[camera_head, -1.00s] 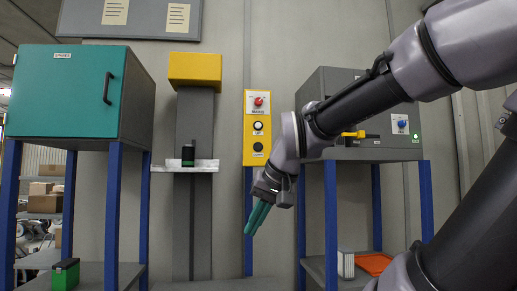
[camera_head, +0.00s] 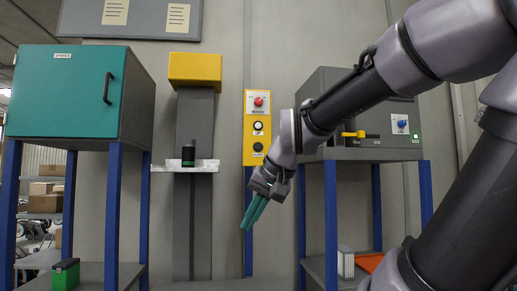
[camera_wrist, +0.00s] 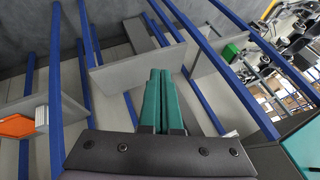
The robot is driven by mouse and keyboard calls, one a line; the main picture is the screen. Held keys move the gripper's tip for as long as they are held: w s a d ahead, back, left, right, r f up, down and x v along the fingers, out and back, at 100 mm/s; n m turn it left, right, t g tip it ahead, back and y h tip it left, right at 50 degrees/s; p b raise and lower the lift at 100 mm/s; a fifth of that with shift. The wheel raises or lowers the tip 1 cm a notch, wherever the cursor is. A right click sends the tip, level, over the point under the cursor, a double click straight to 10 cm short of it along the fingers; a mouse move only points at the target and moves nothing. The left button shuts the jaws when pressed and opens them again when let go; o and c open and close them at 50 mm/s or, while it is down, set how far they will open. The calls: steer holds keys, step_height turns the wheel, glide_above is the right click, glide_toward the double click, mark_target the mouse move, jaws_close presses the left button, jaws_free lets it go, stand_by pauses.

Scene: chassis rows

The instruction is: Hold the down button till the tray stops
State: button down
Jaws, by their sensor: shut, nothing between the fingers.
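The yellow button panel (camera_head: 257,150) hangs on a blue post, with a red knob (camera_head: 258,101) on top, a white button marked UP (camera_head: 258,125) and a dark blue lower button (camera_head: 257,146). The lower label is too small to read. The tray (camera_head: 205,166) is a pale ledge on the grey lift column, with a dark green-and-black item (camera_head: 188,154) upright on it. My gripper (camera_head: 249,227) is shut and empty, below the panel and apart from it, green fingers pointing down. The closed fingers also show in the wrist view (camera_wrist: 162,100).
A teal cabinet (camera_head: 68,95) on blue legs stands left. A grey machine (camera_head: 375,135) with a yellow handle stands on a blue-legged stand right, behind my arm. A green-and-black box (camera_head: 65,273) sits low at left. An orange tray (camera_wrist: 16,126) shows in the wrist view.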

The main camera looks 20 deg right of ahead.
mark_target(258, 147)
steer(key=w+d+r+m+t+y, duration=0.2)
steer(key=w+d+r+m+y, duration=0.15)
steer(key=w+r+m, duration=0.7)
steer(key=w+d+r+m+t+y, duration=0.2)
steer(key=w+d+r+m+t, duration=0.2)
steer(key=w+d+r, duration=0.6)
steer(key=w+d+t, duration=0.1)
steer(key=w+d, duration=0.2)
steer(key=w, duration=0.1)
steer(key=shift+w+d+r+m+t, duration=0.25)
steer(key=shift+w+r+m+t, duration=0.05)
steer(key=shift+r+m+t, duration=0.1)
steer(key=shift+y, duration=0.25)
steer(key=shift+w+d, duration=0.4)
steer(key=shift+w, duration=1)
steer(key=shift+w+d, duration=0.4)
steer(key=shift+w, duration=1.05)
steer(key=shift+w+d, duration=0.4)
steer(key=shift+w, duration=1)
steer(key=shift+w, duration=0.1)
steer(key=shift+w+d, duration=0.1)
steer(key=shift+w, duration=0.2)
